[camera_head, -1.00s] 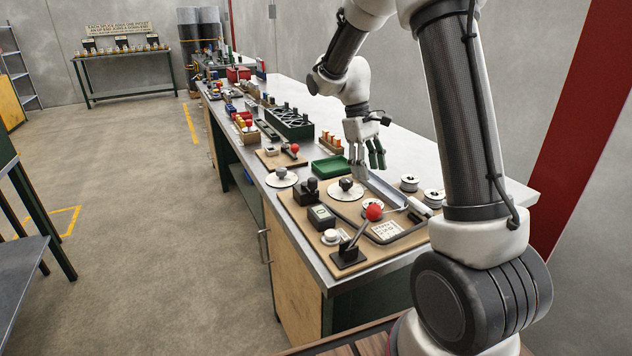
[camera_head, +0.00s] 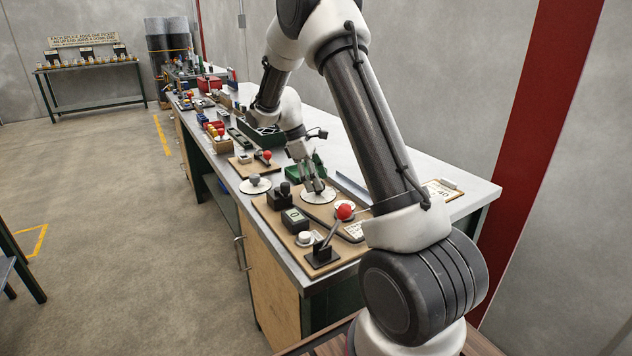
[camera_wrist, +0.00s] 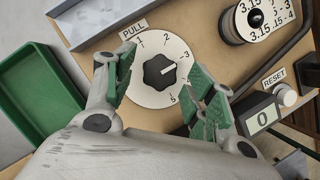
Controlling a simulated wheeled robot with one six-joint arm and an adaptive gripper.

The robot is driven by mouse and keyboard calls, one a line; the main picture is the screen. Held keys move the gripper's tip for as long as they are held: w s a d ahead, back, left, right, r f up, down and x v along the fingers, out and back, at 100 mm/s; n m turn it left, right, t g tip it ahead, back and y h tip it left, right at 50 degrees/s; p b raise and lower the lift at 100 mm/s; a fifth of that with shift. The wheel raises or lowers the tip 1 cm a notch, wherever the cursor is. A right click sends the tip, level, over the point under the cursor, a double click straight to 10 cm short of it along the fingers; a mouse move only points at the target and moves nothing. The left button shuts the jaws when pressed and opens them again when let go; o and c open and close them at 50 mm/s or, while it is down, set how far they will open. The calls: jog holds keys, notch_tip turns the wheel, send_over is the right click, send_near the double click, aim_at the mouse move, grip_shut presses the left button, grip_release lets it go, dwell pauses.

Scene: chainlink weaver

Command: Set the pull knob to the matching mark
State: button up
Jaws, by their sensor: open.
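The pull knob (camera_wrist: 159,72) is a dark lobed knob on a round white dial (camera_wrist: 140,93), with a PULL label (camera_wrist: 133,30) beside it. Marks 1, 2, 3 and 5 show; 4 seems hidden by a finger. A light line on the knob points to the right, roughly the 3 side; its exact mark is hard to tell. My gripper (camera_wrist: 165,88) is open, its green-padded fingers on either side of the knob; contact is not clear. In the head view my gripper (camera_head: 313,184) is low over the same dial (camera_head: 318,197), mostly covering the knob.
Near the dial are a counter (camera_wrist: 263,117) reading 0, a RESET button (camera_wrist: 287,95), a labelled spool (camera_wrist: 247,20) and a green tray (camera_wrist: 38,92). A red-ball lever (camera_head: 344,212) stands at the board's front. Another dial (camera_head: 255,185) lies to the left.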

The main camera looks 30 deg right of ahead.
jog(key=shift+s+d+f, duration=0.15)
jog(key=shift+f, duration=0.25)
jog(key=c, duration=1)
jog(key=shift+m, duration=0.3)
jog(key=m+y, duration=0.1)
jog(key=m, duration=0.3)
jog(key=shift+d+g+y, duration=0.15)
jog(key=shift+g+y, duration=0.25)
jog(key=shift+m+y, duration=0.7)
jog(key=shift+m, duration=1.4)
